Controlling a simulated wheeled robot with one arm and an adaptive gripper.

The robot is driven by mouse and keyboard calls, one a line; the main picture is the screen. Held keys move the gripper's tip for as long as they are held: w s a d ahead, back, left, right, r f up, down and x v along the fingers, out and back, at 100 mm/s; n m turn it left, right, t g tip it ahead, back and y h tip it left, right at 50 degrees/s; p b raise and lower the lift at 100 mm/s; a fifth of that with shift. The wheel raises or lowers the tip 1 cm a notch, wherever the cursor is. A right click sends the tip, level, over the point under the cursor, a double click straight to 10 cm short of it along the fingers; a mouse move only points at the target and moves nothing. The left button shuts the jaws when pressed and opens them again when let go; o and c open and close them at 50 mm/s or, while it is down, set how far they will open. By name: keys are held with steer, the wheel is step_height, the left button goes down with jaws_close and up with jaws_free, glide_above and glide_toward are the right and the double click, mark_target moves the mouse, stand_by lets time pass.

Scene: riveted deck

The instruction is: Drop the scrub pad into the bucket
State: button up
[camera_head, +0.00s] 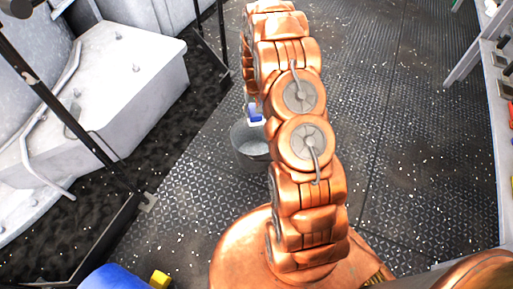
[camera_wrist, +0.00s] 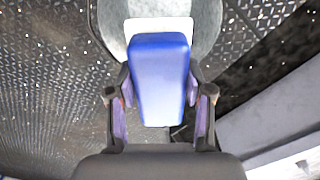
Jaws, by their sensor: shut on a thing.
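The scrub pad (camera_wrist: 160,85) is a blue block with a white layer at one end. In the wrist view it sits between the two fingers of my gripper (camera_wrist: 161,108), which is shut on it. In the head view a bit of the blue and white pad (camera_head: 255,113) shows just left of my arm, in line with the bucket's top. The bucket (camera_head: 248,141) is grey and stands on the deck, its right side hidden by my arm. In the wrist view the bucket (camera_wrist: 207,35) shows behind the pad. I cannot tell the pad's height above it.
A railing post (camera_head: 65,115) and pale machinery (camera_head: 120,85) stand at the left. A shelf (camera_head: 492,95) with small items lines the right edge. The patterned deck (camera_head: 400,130) is clear between my arm and the shelf.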

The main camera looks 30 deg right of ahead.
steer(key=shift+s+d+f, duration=0.35)
steer(key=shift+f, duration=0.25)
steer(key=shift+s+d+f, duration=0.3)
steer(key=shift+d+f, duration=0.05)
steer(key=shift+f, duration=0.25)
step_height(320, 180, down, 6)
steer(key=shift+r+b, duration=0.1)
steer(key=shift+b, duration=0.9)
steer(key=o, duration=1.3)
steer(key=shift+r, duration=0.2)
step_height(320, 180, up, 11)
steer(key=shift+w+r, duration=0.1)
steer(key=shift+r, duration=0.25)
